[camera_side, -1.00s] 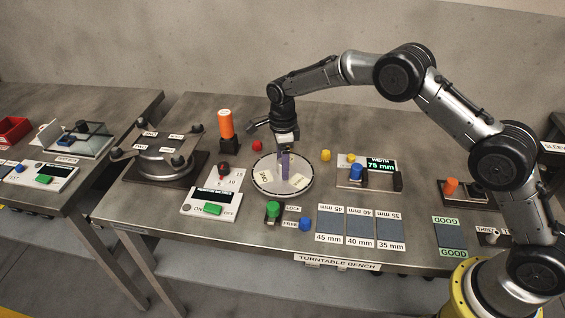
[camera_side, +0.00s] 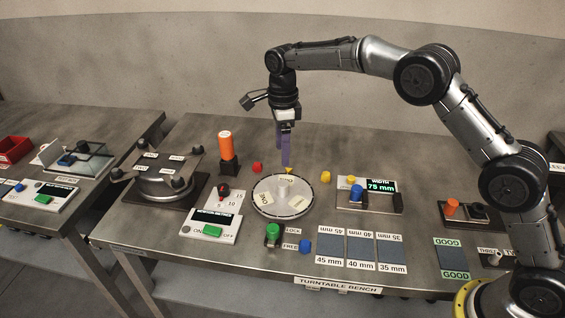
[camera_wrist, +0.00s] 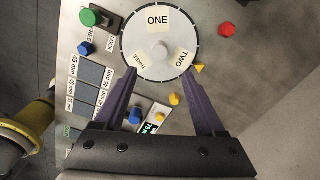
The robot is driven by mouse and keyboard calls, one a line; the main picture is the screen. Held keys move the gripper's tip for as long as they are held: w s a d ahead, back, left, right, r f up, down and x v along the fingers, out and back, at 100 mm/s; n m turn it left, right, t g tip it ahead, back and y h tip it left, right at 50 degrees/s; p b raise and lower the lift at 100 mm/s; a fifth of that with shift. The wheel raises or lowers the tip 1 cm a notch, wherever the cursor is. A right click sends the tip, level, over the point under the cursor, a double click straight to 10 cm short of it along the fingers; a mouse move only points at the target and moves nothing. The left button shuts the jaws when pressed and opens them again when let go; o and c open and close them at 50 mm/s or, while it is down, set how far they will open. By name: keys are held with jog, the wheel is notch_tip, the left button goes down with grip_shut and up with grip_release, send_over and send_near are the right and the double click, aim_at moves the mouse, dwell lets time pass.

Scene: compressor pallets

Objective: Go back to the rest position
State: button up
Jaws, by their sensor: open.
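My gripper (camera_side: 285,150) is raised above the back edge of the round turntable (camera_side: 268,205) in the side view. In the wrist view my gripper (camera_wrist: 166,100) has its two purple fingers spread wide apart, with nothing between them. The turntable (camera_wrist: 140,68) carries labels ONE, TWO and THREE and a pale central knob (camera_wrist: 160,50). The fingers appear clear of the turntable and the bench.
The turntable bench (camera_side: 170,240) holds a green LOCK knob (camera_side: 273,230), a blue knob (camera_side: 305,246), an orange cylinder (camera_side: 225,145), a width gauge (camera_side: 380,186) and pads marked 45, 40 and 35 mm (camera_side: 360,248).

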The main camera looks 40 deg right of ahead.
jog(key=shift+r, duration=0.7)
jog(key=s+d+r+n+t, duration=0.1)
jog(key=s+d+r+t, duration=0.15)
jog(key=s+r, duration=0.55)
jog(key=s+d+r+t, duration=0.1)
jog(key=s+d+r, duration=0.25)
jog(key=r, duration=0.75)
jog(key=s+d+r+n+t, duration=0.1)
jog(key=s+n, duration=0.2)
jog(key=s, duration=0.3)
jog(key=s+d+r+n, duration=0.2)
jog(key=s, duration=0.5)
jog(key=s+d+f+n+t, duration=0.1)
jog(key=s+f+n, duration=1.1)
jog(key=s+n, duration=0.2)
jog(key=n, duration=0.2)
jog(key=shift+s+d+f+n, duration=0.15)
jog(key=shift+s+f+n, duration=0.15)
jog(key=shift+s+n, duration=0.1)
